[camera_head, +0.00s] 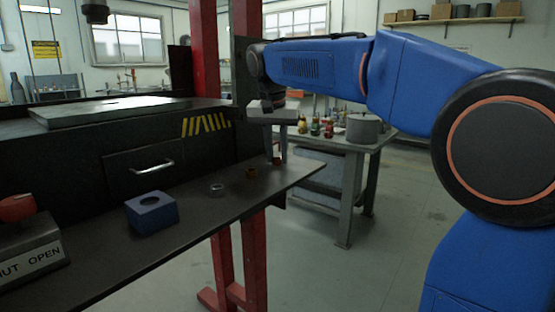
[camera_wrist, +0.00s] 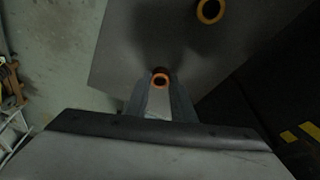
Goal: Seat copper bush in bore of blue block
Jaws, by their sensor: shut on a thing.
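The copper bush (camera_wrist: 160,78) is a small reddish ring between my fingertips in the wrist view. In the head view the bush (camera_head: 277,161) shows as a small brown spot at the tips of my gripper (camera_head: 276,157). My gripper is shut on it, low over the right end of the dark shelf; I cannot tell whether the bush touches the shelf. The blue block (camera_head: 152,217) sits on the shelf to the left, with its round bore opening upward and looking empty. The block is not visible in the wrist view.
A sign-bearing box with red knob (camera_head: 35,245) is far left.

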